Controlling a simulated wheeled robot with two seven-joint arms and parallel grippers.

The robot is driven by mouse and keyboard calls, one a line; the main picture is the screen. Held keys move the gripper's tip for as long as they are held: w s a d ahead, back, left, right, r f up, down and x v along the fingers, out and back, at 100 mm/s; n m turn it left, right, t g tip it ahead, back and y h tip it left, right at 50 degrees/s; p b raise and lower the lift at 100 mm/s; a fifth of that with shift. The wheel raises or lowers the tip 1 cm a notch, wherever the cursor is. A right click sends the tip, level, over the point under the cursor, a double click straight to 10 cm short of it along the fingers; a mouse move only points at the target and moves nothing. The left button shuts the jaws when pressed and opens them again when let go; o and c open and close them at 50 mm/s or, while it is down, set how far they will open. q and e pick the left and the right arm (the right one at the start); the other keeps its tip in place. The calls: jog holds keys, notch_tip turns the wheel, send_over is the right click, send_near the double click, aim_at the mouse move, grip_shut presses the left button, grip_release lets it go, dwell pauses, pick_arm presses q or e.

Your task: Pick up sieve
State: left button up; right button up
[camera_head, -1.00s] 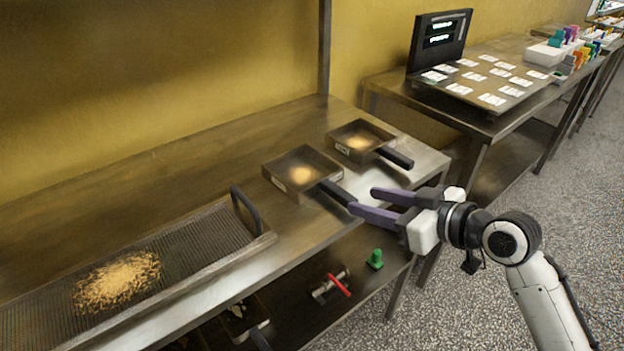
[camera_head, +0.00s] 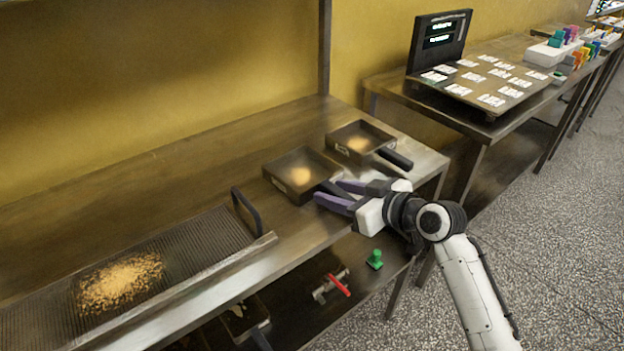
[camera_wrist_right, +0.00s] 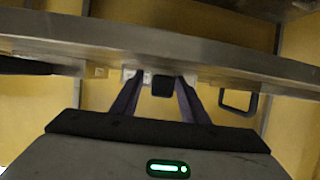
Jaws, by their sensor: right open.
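Two square dark pans with powder inside and black handles, which look like sieves, sit on the steel table. The nearer sieve (camera_head: 283,181) has its handle pointing toward my right gripper (camera_head: 329,191). The farther sieve (camera_head: 345,146) stands behind it, to the right. My right gripper is open, with its purple fingers on either side of the nearer sieve's handle. In the right wrist view the dark handle end (camera_wrist_right: 162,86) shows between the two fingers (camera_wrist_right: 158,90). Whether the fingers touch it cannot be told. My left gripper is not in view.
A ribbed mesh tray (camera_head: 190,254) with a crumb pile (camera_head: 120,283) and an upright black loop handle (camera_head: 246,211) lies at left. On the lower shelf are a green item (camera_head: 375,259) and a red-handled tool (camera_head: 338,285). A second table (camera_head: 520,115) stands right.

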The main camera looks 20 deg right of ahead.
grip_shut()
jog(key=shift+r, duration=0.15)
